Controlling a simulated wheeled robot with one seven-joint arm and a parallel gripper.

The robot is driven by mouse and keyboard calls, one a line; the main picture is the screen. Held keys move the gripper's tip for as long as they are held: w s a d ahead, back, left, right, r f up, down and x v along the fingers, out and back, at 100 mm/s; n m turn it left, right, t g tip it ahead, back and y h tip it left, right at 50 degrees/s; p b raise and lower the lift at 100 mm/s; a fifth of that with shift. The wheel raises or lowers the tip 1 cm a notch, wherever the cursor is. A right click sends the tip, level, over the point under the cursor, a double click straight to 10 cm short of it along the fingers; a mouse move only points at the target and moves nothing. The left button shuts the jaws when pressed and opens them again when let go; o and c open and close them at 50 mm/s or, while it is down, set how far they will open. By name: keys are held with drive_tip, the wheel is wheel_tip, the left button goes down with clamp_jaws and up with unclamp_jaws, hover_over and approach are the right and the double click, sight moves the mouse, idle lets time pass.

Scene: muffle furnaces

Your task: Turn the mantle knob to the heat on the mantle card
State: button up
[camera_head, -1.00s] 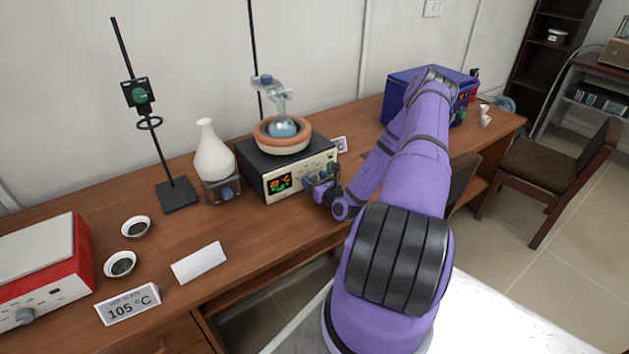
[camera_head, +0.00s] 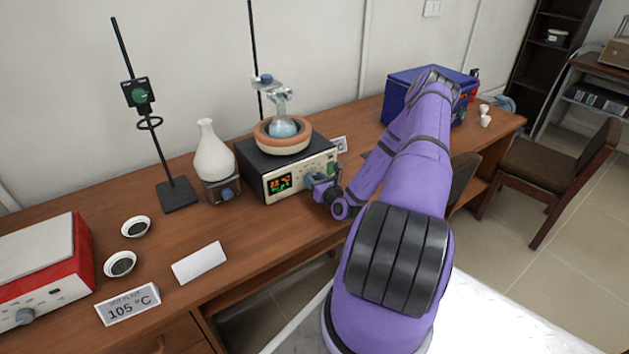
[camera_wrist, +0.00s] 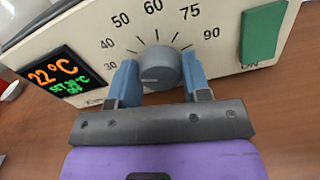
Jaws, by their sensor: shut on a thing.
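The heating mantle (camera_head: 290,165) is a black-topped box with a pale front panel, standing on the desk with an orange-rimmed bowl and a glass flask on top. Its grey round knob (camera_wrist: 158,68) shows in the wrist view under a scale from 30 to 90. My gripper (camera_wrist: 159,60) has its blue fingers on both sides of the knob, shut on it. The display (camera_wrist: 56,80) reads 22 °C in orange, with a green set line that is hard to read and OFF. The mantle card (camera_head: 339,144) is mostly hidden behind the mantle; its number is unreadable.
A green switch (camera_wrist: 263,32) marked ON is right of the scale. A white flask (camera_head: 213,155) on a small heater and a stand (camera_head: 177,194) are to the left. The hot plate card (camera_head: 128,304) reads 105 °C. A blue box (camera_head: 400,95) stands behind my arm.

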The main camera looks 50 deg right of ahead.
drive_tip(key=m, duration=0.8)
drive_tip(key=shift+s+d+f, duration=0.1)
drive_tip(key=m, duration=0.4)
drive_tip(key=shift+f+m, duration=0.15)
drive_tip(key=shift+m, duration=2.05)
drive_tip(key=o, duration=0.9)
drive_tip(key=v, duration=1)
drive_tip(key=shift+s, duration=0.35)
